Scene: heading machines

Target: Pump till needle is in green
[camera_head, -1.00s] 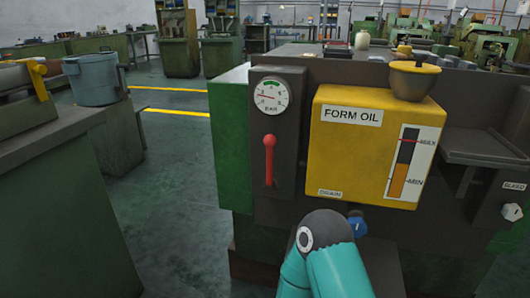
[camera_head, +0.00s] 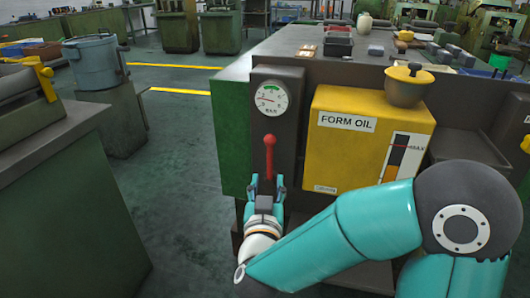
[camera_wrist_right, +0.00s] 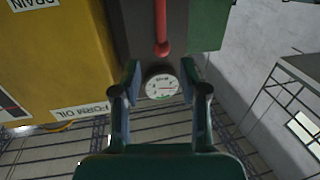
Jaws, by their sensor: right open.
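The round white gauge (camera_head: 269,98) sits on the dark panel, with a green band along its top. Its needle points left, outside the green. Below it stands the red pump lever (camera_head: 269,155), upright with its knob on top. My right gripper (camera_head: 267,181) is open at the lever's lower part, its fingers to either side in the picture; whether they touch it I cannot tell. In the right wrist view the open gripper (camera_wrist_right: 160,68) faces the panel, with the lever (camera_wrist_right: 161,30) and gauge (camera_wrist_right: 162,87) appearing inverted. My left gripper is not in view.
A yellow FORM OIL tank (camera_head: 368,140) with a yellow cup (camera_head: 408,87) on top stands just right of the lever. A green cabinet (camera_head: 60,190) is at left, with open floor (camera_head: 180,170) between. Small boxes lie on the machine top.

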